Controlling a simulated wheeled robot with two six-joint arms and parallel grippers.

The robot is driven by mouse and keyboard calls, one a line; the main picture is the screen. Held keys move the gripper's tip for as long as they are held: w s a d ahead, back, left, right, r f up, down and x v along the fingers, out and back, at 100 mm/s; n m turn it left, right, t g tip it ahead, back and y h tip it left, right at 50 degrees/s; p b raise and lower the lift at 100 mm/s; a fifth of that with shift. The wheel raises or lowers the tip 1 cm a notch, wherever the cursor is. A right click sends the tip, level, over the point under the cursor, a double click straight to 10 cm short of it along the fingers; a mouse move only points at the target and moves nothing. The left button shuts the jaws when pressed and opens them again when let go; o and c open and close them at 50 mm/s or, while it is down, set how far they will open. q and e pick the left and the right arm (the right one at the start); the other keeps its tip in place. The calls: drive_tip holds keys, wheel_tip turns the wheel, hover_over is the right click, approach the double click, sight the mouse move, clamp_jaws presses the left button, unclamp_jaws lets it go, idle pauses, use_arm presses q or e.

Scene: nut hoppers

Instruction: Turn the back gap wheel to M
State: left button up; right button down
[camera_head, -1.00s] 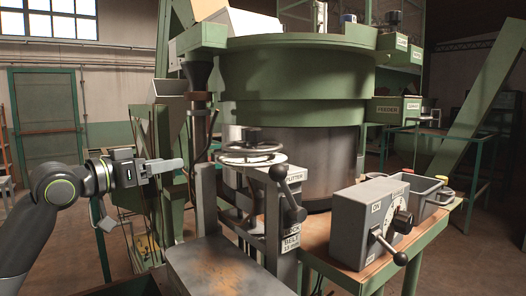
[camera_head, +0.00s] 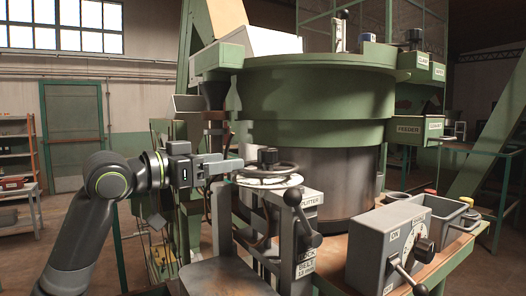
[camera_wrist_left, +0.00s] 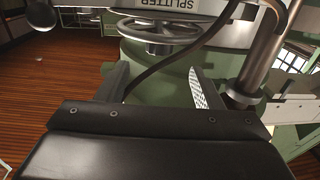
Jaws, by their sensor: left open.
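A grey spoked handwheel (camera_head: 286,167) lies flat over a pale disc on top of the splitter stand (camera_head: 308,183), with a dark knob (camera_head: 267,156) above its middle. I cannot read any marks on the disc. My left gripper (camera_head: 228,166) is level, just left of the wheel, its fingers pointing at it; whether they touch it I cannot tell. In the left wrist view my left gripper (camera_wrist_left: 160,85) is open with nothing held between its fingers. A spoked wheel (camera_wrist_left: 158,32) shows beyond the fingertips, under the SPLITTER label. My right gripper is out of view.
A big green bowl feeder (camera_head: 315,100) stands close behind the wheel. A ball-ended lever (camera_head: 300,215) is on the stand's front. A grey control box (camera_head: 390,245) with a dial and lever sits on the bench at right. A dark cable (camera_wrist_left: 170,62) crosses the wrist view.

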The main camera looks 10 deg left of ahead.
sight(260, 157)
use_arm(q)
drive_tip(key=p+x, duration=0.3)
drive_tip(key=x, duration=0.6)
drive_tip(key=shift+w+d+r, duration=0.1)
drive_tip(key=shift+w+d, duration=0.1)
drive_tip(key=shift+w+d+p, duration=0.3)
drive_tip(key=shift+w+p, duration=0.05)
drive_tip(key=shift+w, duration=0.05)
drive_tip(key=c, duration=1)
drive_tip(key=shift+o, duration=0.2)
